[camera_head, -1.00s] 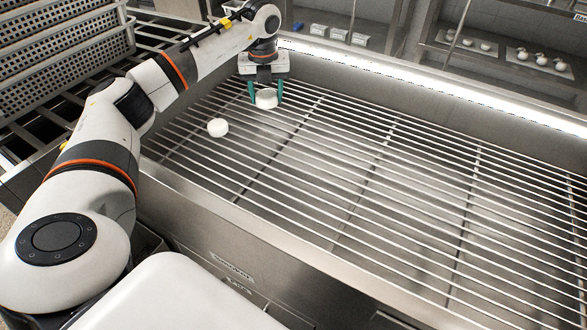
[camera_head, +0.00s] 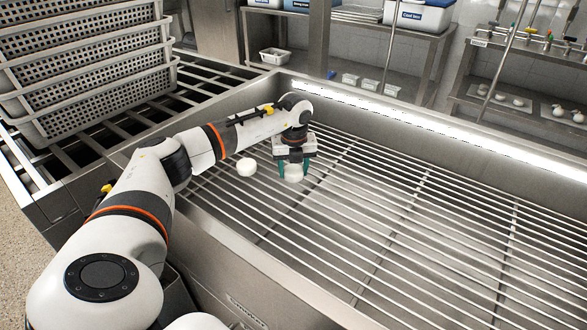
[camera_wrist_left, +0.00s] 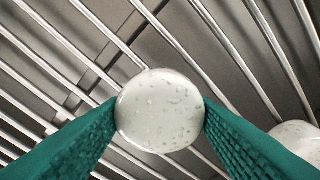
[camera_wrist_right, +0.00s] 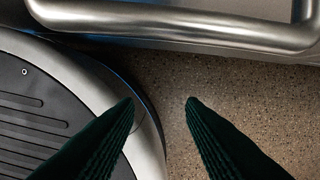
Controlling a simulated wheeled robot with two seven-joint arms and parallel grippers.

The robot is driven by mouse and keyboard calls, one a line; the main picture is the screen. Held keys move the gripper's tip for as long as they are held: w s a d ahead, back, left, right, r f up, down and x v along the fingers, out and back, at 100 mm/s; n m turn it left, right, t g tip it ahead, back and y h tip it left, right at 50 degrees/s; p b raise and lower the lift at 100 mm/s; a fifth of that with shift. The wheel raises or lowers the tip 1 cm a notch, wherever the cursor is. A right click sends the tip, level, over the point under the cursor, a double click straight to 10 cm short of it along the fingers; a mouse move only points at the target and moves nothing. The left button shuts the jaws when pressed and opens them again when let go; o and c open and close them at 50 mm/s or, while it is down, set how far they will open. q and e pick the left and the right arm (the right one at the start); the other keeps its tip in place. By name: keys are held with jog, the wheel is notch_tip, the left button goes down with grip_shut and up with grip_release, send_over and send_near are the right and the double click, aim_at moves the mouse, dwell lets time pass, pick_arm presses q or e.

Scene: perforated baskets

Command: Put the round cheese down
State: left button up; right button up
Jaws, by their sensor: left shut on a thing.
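A round white cheese (camera_head: 293,172) is between the green fingers of my left gripper (camera_head: 294,171), at or just above the metal rack (camera_head: 400,215). In the left wrist view the cheese (camera_wrist_left: 160,111) touches both fingertips, and the rack bars show behind it. My left gripper is shut on it. A second round white cheese (camera_head: 246,167) sits on the rack to the left; part of it shows at the right edge of the left wrist view (camera_wrist_left: 300,139). My right gripper (camera_wrist_right: 160,102) is open and empty above the speckled floor.
Stacked perforated baskets (camera_head: 90,75) stand on a slatted surface at the upper left. The sink-like basin's wall (camera_head: 450,150) surrounds the rack. The rack to the right is clear. Shelves with containers (camera_head: 415,15) are at the back. A metal bar (camera_wrist_right: 180,28) shows in the right wrist view.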

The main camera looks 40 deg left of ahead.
aim_at(294, 172)
pick_arm(q)
jog(key=o, duration=1)
pick_arm(e)
jog(key=shift+r, duration=0.1)
pick_arm(q)
jog(key=shift+r, duration=0.45)
notch_tip(294, 172, up, 11)
jog(key=d+p, duration=0.1)
jog(key=shift+s+r, duration=0.15)
jog(key=shift+s, duration=0.3)
pick_arm(e)
jog(key=s+f, duration=0.2)
jog(key=s, duration=0.1)
jog(key=shift+d+f, duration=0.15)
jog(key=shift+d, duration=0.15)
pick_arm(q)
jog(key=shift+d, duration=0.1)
